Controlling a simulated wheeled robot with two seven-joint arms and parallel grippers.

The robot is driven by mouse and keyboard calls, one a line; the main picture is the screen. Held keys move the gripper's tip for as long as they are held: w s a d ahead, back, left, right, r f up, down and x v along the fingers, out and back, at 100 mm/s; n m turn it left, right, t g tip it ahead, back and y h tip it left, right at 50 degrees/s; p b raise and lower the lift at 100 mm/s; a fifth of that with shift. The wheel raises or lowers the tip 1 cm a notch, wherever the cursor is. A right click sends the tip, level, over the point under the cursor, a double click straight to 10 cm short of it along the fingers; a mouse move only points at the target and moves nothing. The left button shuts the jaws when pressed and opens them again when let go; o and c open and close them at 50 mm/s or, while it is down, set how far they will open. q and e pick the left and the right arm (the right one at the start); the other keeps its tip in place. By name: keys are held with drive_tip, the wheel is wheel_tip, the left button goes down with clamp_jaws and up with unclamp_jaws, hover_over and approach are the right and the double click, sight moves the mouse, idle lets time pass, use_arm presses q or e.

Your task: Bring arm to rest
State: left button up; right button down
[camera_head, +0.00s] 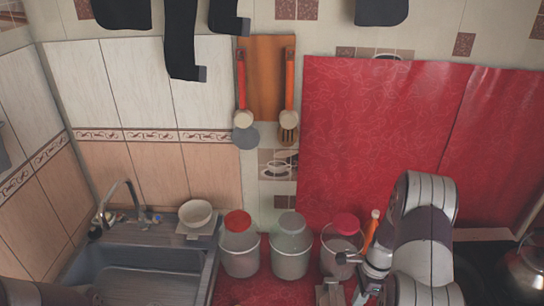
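My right arm comes in at the lower right, with white and dark links. The fingertips are not clear, so I cannot tell whether the gripper is open or shut. An orange-handled utensil (370,232) stands upright, slightly tilted, just behind the wrist. I cannot tell whether the gripper touches it. My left gripper is not in view.
A sink (140,258) with a tap (128,195) is at the left. A white bowl (196,212) sits at its back corner. Two more lidded jars (240,252) (290,255) stand in the middle. A kettle (526,268) is at the far right. Utensils hang from an orange board (266,75).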

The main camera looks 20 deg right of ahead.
drive_tip(key=s+a+r+n+t+h+b, duration=0.1)
drive_tip(key=s+a+r+n+b, duration=0.2)
drive_tip(key=a+n, duration=0.5)
drive_tip(key=s+a+r+n+t+h+b, duration=0.1)
drive_tip(key=s+a+r+n+b, duration=0.2)
drive_tip(key=a+r+n, duration=0.4)
drive_tip(key=s+a+n, duration=0.1)
drive_tip(key=a+n, duration=0.1)
drive_tip(key=n, duration=0.4)
drive_tip(key=shift+s+a+n+t+h, duration=0.15)
drive_tip(key=shift+s+n+t+h, duration=0.15)
drive_tip(key=shift+s+n+t, duration=0.1)
drive_tip(key=shift+r, duration=0.1)
